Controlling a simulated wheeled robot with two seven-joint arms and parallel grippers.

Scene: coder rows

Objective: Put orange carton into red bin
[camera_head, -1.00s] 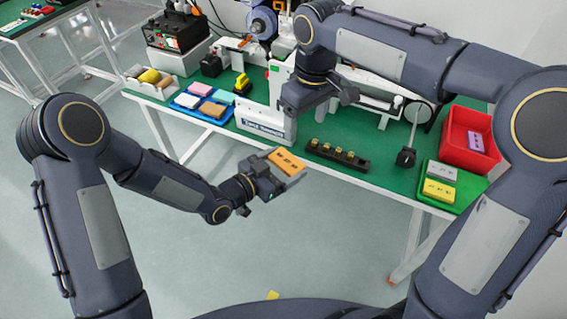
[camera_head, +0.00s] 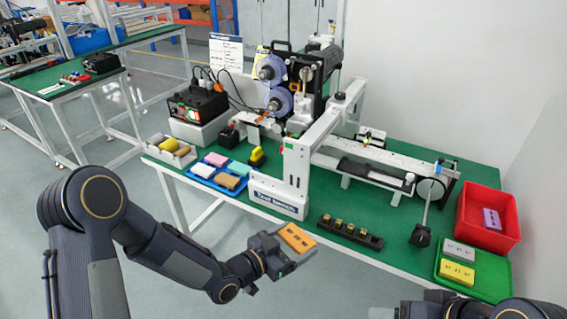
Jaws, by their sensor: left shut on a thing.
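The orange carton (camera_head: 297,238) is held in my left gripper (camera_head: 284,250), in front of the table's front edge and left of the dark strip with brass pieces. The gripper is shut on it. The red bin (camera_head: 467,224) stands at the right end of the green table and holds a purple carton (camera_head: 491,219). My left gripper is well to the left of the bin. Part of my right arm (camera_head: 440,306) shows at the bottom right edge; its fingers cannot be made out.
A green tray (camera_head: 491,286) with a grey carton (camera_head: 459,251) and a yellow carton (camera_head: 457,271) sits before the red bin. A dark strip (camera_head: 350,231) lies along the front edge. A coder machine (camera_head: 300,160) fills the table's middle. A blue tray (camera_head: 205,172) is left.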

